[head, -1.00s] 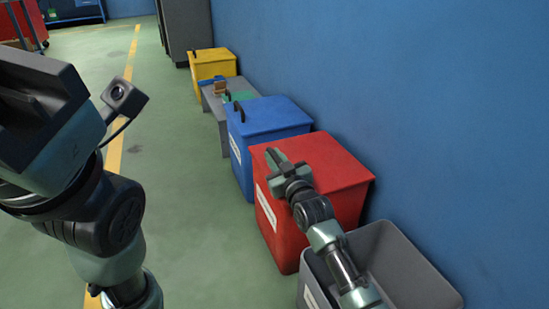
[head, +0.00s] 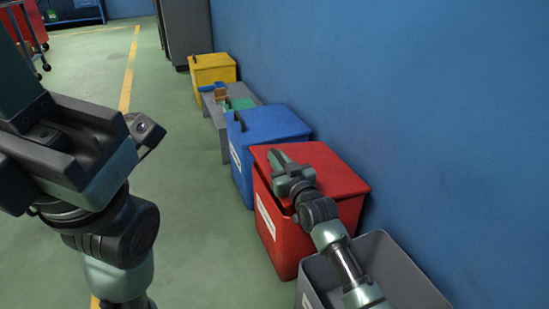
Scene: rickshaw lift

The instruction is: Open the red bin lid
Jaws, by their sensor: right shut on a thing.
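The red bin (head: 285,235) stands against the blue wall with a white label on its front. Its red lid (head: 328,168) looks slightly raised at the front, with a thin dark gap under its edge. My right gripper (head: 277,159) is at the front edge of the lid and is shut on the lid's handle, which the fingers hide. My right arm reaches in from the lower right, over the grey bin. My left arm fills the left side of the view; its gripper fingers do not show.
An open grey bin (head: 425,292) stands in front of the red bin. The green floor left of the bins is clear.

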